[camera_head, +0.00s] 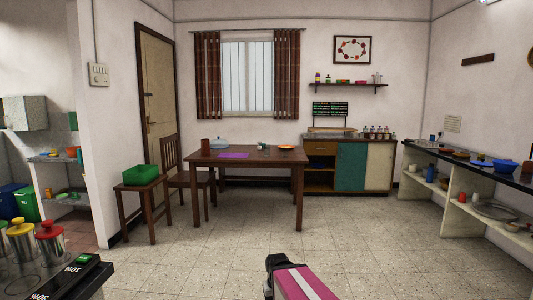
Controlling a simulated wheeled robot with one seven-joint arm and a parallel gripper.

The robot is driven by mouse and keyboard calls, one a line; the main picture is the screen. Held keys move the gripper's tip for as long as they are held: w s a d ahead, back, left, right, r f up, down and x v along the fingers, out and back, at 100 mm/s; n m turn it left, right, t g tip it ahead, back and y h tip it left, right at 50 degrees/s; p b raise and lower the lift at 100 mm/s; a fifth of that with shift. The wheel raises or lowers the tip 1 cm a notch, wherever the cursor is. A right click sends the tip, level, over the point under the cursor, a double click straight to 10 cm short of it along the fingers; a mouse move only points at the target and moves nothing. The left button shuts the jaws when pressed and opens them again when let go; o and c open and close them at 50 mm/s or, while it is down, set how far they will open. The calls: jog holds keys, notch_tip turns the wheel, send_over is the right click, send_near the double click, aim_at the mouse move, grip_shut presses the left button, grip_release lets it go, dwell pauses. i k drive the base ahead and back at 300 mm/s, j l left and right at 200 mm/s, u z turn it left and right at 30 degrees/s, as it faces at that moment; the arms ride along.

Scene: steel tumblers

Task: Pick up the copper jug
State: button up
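No thing in the head view shows clearly as a copper jug. A small reddish-brown upright vessel (205,145) stands on the left end of the wooden table (255,158), but it is too small to tell what it is. Several small brown items on the right counter (470,166) are also too small to name. A pink and white link of my arm with a black end shows at the bottom middle, well short of the table. No gripper fingers can be made out, and nothing held is visible.
A chair (170,155) and a stool with a green basket (140,175) stand left of the table. Steel canisters with yellow and red lids (50,242) are at near left. A low cabinet (350,165) stands behind. The tiled floor (370,235) is clear.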

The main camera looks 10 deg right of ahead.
aim_at(205, 148)
jog(key=i+l+z, duration=0.1)
jog(key=i+z, duration=0.15)
jog(key=i, duration=0.5)
jog(key=i+l+z, duration=0.1)
jog(key=i, duration=1.7)
